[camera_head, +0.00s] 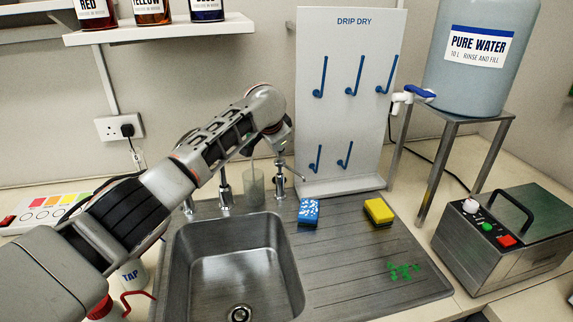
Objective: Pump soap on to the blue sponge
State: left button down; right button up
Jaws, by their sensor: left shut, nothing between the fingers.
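The blue sponge (309,212) lies on the draining board just right of the sink; white patches cover part of its top. A metal pump spout (281,181) stands behind the sink, its thin nozzle pointing right toward the sponge. My left arm reaches in from the left over the sink. Its gripper (282,150) is shut and empty, pointing down just above the pump; the arm partly hides it, and I cannot tell whether it touches the pump head. My right gripper is not in view.
A yellow sponge (379,212) lies right of the blue one, near green spots (404,271). The sink (235,255) is empty. A drip-dry rack (345,130) stands behind. A clear beaker (253,186), metal tap (224,190), water tank (478,60) and metal box (505,240) stand around.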

pick_arm(q)
jog(key=shift+r, duration=2.8)
